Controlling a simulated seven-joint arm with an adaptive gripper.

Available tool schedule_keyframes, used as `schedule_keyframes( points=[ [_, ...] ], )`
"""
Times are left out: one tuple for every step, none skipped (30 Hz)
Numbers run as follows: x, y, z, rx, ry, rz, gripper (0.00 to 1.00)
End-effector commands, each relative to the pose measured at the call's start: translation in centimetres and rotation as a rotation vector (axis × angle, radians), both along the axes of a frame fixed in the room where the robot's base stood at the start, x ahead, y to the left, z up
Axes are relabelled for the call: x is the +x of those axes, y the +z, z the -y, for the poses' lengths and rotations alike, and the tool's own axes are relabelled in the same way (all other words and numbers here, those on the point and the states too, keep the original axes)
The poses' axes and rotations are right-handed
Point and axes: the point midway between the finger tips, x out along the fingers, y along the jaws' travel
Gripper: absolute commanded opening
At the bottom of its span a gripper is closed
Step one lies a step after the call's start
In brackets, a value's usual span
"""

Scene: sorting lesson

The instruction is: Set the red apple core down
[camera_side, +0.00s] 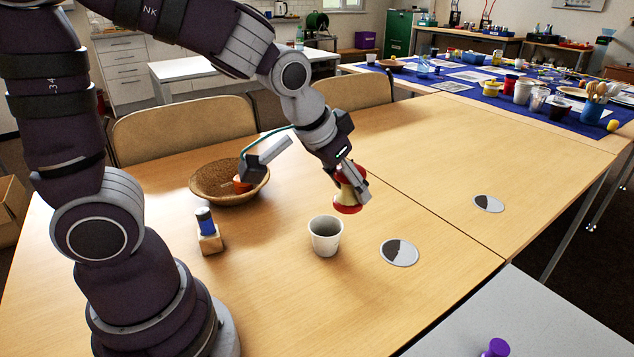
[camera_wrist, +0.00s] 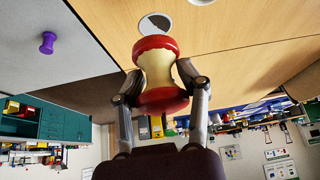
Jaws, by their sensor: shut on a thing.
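The red apple core (camera_side: 347,206) has red ends and a pale, narrow middle. My gripper (camera_side: 358,184) is shut on it and holds it above the wooden table, to the right of and higher than the white cup. In the wrist view the apple core (camera_wrist: 158,70) sits between the two fingers of my gripper (camera_wrist: 160,88), which press on its sides near one red end. The side view shows a gap between the core and the tabletop (camera_side: 300,300).
A white cup (camera_side: 325,243) stands near the core. Round grey-and-white discs (camera_side: 400,253) lie on the table. A woven bowl (camera_side: 212,193) with an orange thing and a blue-topped item on a small block (camera_side: 209,241) are at left. A purple peg (camera_side: 496,348) is on the grey table.

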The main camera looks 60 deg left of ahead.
Motion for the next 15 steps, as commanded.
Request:
schedule_keyframes(
  points=[
    [-0.8,-0.2,0.5,0.001,-0.025,0.001,0.09],
    [-1.3,-0.3,0.7,0.001,-0.04,0.002,0.09],
    [-1.9,-0.5,1.0,0.001,-0.06,0.001,0.09],
    [-2.2,-0.8,1.2,0.002,-0.069,-0.001,0.09],
    [-2.1,-1.6,1.1,0.003,-0.065,-0.006,0.09],
    [-2.1,-2.5,1.1,0.003,-0.063,-0.009,0.09],
    [-2.1,-3.1,1.0,0.003,-0.063,-0.009,0.09],
    [-2.1,-3.7,1.0,0.003,-0.063,-0.009,0.09],
    [-2.1,-4.5,1.0,0.003,-0.062,-0.009,0.09],
    [-2.1,-5.1,1.0,0.003,-0.062,-0.009,0.09],
    [-2.1,-5.6,1.0,0.003,-0.062,-0.009,0.09],
    [-2.1,-6.3,1.0,0.003,-0.062,-0.009,0.09],
    [-2.1,-6.9,1.0,0.004,-0.061,-0.01,0.09],
    [-2.1,-7.3,1.0,0.004,-0.061,-0.01,0.09],
    [-2.1,-7.9,1.0,0.003,-0.06,-0.008,0.09]
  ],
)
